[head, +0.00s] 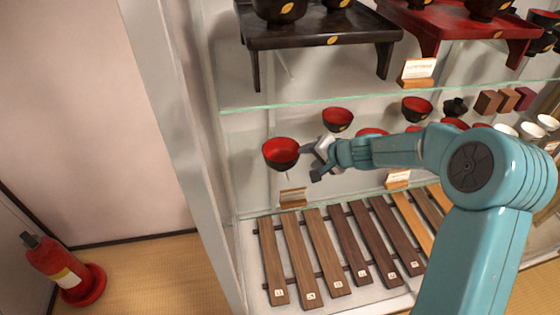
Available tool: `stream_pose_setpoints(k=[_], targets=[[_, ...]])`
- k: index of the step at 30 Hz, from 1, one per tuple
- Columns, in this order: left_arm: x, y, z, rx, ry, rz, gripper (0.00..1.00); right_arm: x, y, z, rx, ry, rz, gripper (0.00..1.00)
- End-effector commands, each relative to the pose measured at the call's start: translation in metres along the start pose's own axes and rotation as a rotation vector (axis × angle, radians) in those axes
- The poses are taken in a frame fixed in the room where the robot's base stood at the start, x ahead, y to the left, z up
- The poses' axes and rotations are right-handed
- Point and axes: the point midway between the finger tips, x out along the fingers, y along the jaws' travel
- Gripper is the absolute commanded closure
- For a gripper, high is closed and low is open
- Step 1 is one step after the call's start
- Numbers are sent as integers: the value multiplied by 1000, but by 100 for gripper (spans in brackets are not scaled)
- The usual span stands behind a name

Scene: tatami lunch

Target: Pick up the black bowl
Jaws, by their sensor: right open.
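A black bowl with a red inside (281,158) is at the left end of the middle shelf level. Two similar black bowls with red insides are farther back: one (338,125) and another (416,114) to its right. My right arm comes in from the right. Its gripper (309,162) is open, just right of the nearest bowl, with its fingers pointing at the bowl's right side. I cannot tell whether a finger touches the bowl. My left gripper is not in view.
A glass shelf edge (300,98) runs above, with a dark stand (320,38) on it. A small sign (293,196) stands below the bowl, above wooden slats (313,255). A pale post (190,150) borders the left. A red extinguisher (62,268) stands on the floor.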

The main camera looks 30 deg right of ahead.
Motion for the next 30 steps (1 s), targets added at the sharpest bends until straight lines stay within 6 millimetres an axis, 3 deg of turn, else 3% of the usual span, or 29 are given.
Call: stream_pose_setpoints(k=[8,15,24,25,29,30], targets=[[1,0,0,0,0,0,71,28,-2,0,0,0,1,50],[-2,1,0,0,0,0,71,67,-2,-1,0,-2,1,50],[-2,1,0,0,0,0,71,75,-3,-2,0,0,0,50],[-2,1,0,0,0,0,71,75,-3,-2,0,0,0,54],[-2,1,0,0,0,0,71,75,-2,-2,0,0,0,96],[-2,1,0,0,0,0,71,75,-2,-2,0,0,0,100]])
